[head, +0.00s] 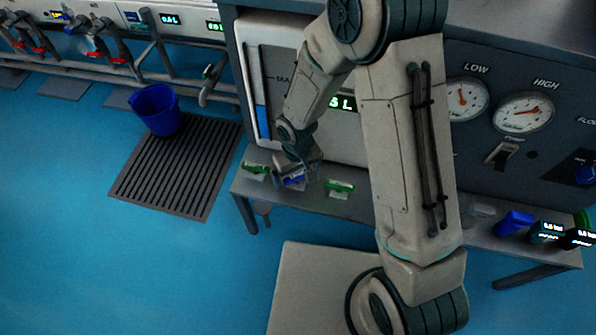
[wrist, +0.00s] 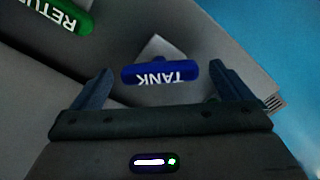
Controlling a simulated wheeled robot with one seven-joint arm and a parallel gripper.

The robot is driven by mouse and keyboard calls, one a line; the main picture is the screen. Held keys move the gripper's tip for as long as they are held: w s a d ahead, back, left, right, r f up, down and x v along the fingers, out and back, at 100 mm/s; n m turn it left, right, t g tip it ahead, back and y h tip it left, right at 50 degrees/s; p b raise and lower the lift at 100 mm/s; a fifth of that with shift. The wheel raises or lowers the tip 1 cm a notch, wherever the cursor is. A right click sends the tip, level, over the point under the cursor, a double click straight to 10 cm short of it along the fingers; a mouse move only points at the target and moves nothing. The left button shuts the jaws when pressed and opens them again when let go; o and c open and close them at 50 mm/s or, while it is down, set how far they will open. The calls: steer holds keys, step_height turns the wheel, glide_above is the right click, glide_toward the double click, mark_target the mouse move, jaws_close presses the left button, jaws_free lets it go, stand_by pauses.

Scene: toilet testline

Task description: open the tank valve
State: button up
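The tank valve has a blue handle lettered TANK, which in the wrist view (wrist: 160,72) lies crosswise between the fingers of my gripper (wrist: 160,85). The fingers are spread, with a gap on each side of the handle. In the head view my gripper (head: 298,172) is over the bench, and the blue handle (head: 292,181) shows partly beneath it. A green handle (head: 340,187) is to the right of the gripper and another green handle (head: 256,169) to the left. In the wrist view a green handle with partly cut-off lettering (wrist: 62,14) is at the upper left.
The bench (head: 360,207) carries the valves and, farther right, a blue item (head: 514,222) and small displays. A panel with gauges (head: 523,112) stands behind. A blue bucket (head: 158,109) is on a floor grate (head: 180,166) at the left.

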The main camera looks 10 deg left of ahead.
step_height(320, 180, up, 14)
steer(key=p, duration=0.5)
steer(key=shift+f, duration=0.1)
step_height(320, 180, up, 22)
steer(key=r+m+t+p, duration=0.1)
steer(key=m+p, duration=0.2)
steer(key=p, duration=0.9)
glide_above(297, 175)
steer(key=d, duration=1.2)
steer(key=s+d+r+m+t+p, duration=0.1)
steer(key=s+d+r+p, duration=0.3)
steer(key=r, duration=0.6)
steer(key=s+d+r+m+p, duration=0.3)
steer(key=d+r+p, duration=0.3)
steer(key=r, duration=0.3)
steer(key=shift+s+d+r+m+t+p, duration=0.35)
steer(key=shift+s+p, duration=0.2)
steer(key=shift+p, duration=0.25)
